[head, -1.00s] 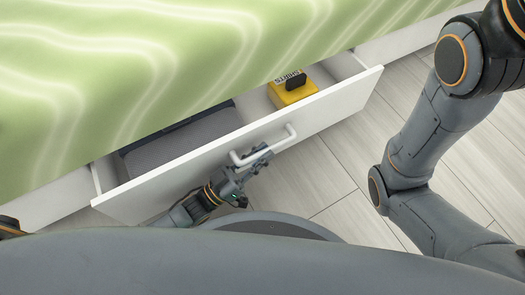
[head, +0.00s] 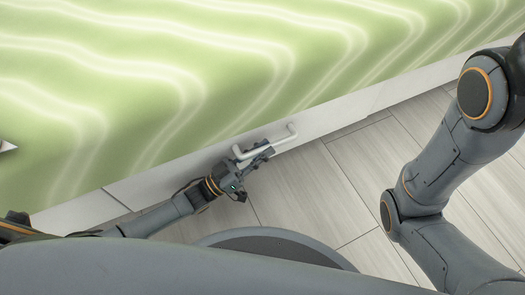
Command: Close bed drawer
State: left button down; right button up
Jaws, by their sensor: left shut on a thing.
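The white bed drawer (head: 322,121) sits under the green wavy-patterned bed (head: 190,70) in the head view. Its front lies about in line with the bed's base, and no drawer interior shows. A white bar handle (head: 280,140) stands out from the drawer front. My left gripper (head: 262,152) is shut on the left part of this handle. The bed's overhang hides the drawer's top edge. My right arm comes down at the right of the picture, and its gripper is out of view.
Pale wood-plank floor (head: 320,190) lies clear in front of the drawer. The white bed base (head: 410,85) runs on to the right of the drawer.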

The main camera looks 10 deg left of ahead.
pick_arm(q)
jog(key=shift+w+a, duration=0.2)
jog(key=shift+w, duration=0.1)
jog(key=c, duration=1.3)
grip_release()
jog(key=v, duration=1.2)
jog(key=shift+s, duration=0.2)
jog(key=shift+d, duration=0.15)
